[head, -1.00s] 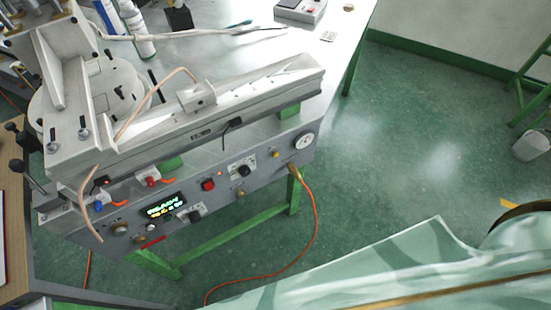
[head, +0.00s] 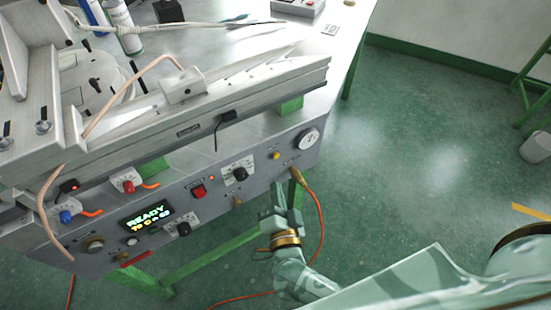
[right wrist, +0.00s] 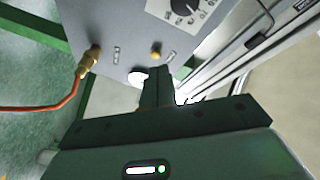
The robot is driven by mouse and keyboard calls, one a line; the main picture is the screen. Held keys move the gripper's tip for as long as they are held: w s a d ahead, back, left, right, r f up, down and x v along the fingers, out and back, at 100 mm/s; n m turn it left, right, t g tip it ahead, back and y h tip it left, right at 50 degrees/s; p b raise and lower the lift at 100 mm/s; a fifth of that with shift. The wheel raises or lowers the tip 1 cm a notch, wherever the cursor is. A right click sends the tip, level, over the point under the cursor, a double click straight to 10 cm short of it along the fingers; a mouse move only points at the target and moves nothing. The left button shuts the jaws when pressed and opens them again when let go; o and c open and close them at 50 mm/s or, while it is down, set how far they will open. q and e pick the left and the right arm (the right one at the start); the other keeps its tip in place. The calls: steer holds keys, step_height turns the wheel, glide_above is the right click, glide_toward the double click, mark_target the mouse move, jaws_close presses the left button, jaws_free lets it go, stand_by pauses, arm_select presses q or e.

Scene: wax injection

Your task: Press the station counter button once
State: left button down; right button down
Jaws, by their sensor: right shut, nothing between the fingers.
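I cannot read which one is labelled counter. My right gripper (head: 279,192) is shut and empty, in front of the panel's right part, below the yellow button. In the right wrist view its closed fingers (right wrist: 157,82) point towards the panel, with the yellow button (right wrist: 155,55) just beyond the tips, apart from them. My left gripper is not in view.
A brass fitting (head: 296,175) with an orange hose (head: 320,215) sits right beside my right gripper. A round gauge (head: 308,139) and a black knob (head: 240,173) are near the yellow button. A grey box (head: 290,6) stands on the table's far side.

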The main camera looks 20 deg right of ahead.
mark_target(276, 156)
steer(key=s+d+m+g+h, duration=0.2)
steer(key=d+m+g+h, duration=0.2)
steer(key=d+m, duration=0.1)
steer(key=shift+s+d+f+g+h, duration=0.1)
steer(key=shift+s+f+g+h, duration=0.05)
steer(key=shift+s+g+h, duration=0.2)
